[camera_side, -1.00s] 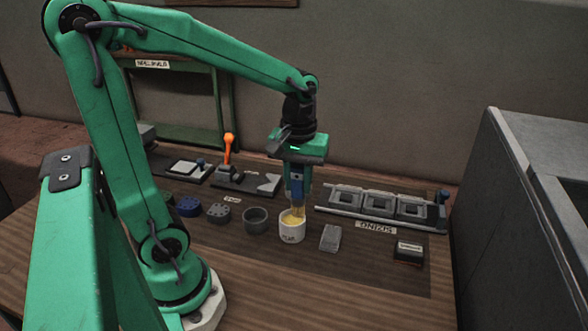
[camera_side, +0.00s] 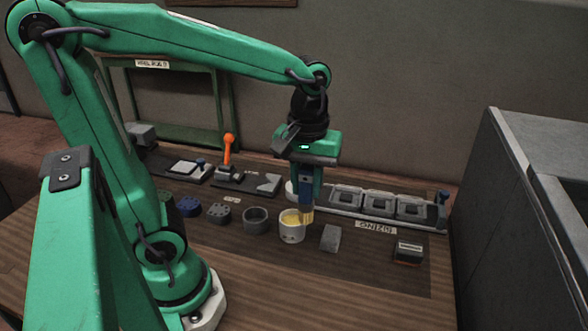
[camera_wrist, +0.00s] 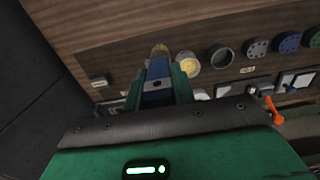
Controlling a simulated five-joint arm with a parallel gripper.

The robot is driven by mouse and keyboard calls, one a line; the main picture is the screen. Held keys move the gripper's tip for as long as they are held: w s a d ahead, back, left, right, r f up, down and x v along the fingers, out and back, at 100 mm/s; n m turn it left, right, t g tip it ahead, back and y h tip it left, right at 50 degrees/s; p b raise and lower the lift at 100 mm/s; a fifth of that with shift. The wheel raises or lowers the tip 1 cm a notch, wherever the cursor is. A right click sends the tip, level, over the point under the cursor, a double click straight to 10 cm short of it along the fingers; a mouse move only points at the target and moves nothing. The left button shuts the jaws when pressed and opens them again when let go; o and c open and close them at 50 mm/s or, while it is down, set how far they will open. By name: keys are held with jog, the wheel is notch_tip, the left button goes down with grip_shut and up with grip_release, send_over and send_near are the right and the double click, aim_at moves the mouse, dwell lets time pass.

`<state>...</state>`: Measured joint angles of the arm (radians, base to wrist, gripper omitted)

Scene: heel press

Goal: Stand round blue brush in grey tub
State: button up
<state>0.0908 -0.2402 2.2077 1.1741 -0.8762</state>
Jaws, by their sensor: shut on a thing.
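My gripper (camera_side: 307,188) is shut on a blue brush (camera_side: 306,192), which hangs upright with its yellowish bristles down. The bristle end overlaps the right side of a white pot (camera_side: 290,232) holding yellow stuff. In the wrist view the brush (camera_wrist: 159,68) is just left of the pot (camera_wrist: 187,68), with its tip outside the pot's mouth. The grey tub (camera_side: 255,226) stands left of the pot, open and apparently empty. The tub also shows in the wrist view (camera_wrist: 220,57), to the right of the pot.
A grey block (camera_side: 330,238) and a dark block (camera_side: 408,252) stand right of the pot. Behind are a rack of grey frames (camera_side: 380,207) and an orange lever (camera_side: 228,149). The front of the table is clear.

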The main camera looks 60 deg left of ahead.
jog(key=shift+a, duration=0.1)
jog(key=s+a+f, duration=0.3)
jog(key=a, duration=0.3)
jog(key=shift+s+a+f, duration=0.2)
jog(key=shift+a+f, duration=0.1)
dwell(0.3)
jog(key=a+f, duration=0.7)
jog(key=a, duration=0.4)
jog(key=shift+s+a, duration=0.35)
jog(key=shift+f, duration=2)
jog(key=shift+f, duration=0.15)
jog(key=o, duration=1)
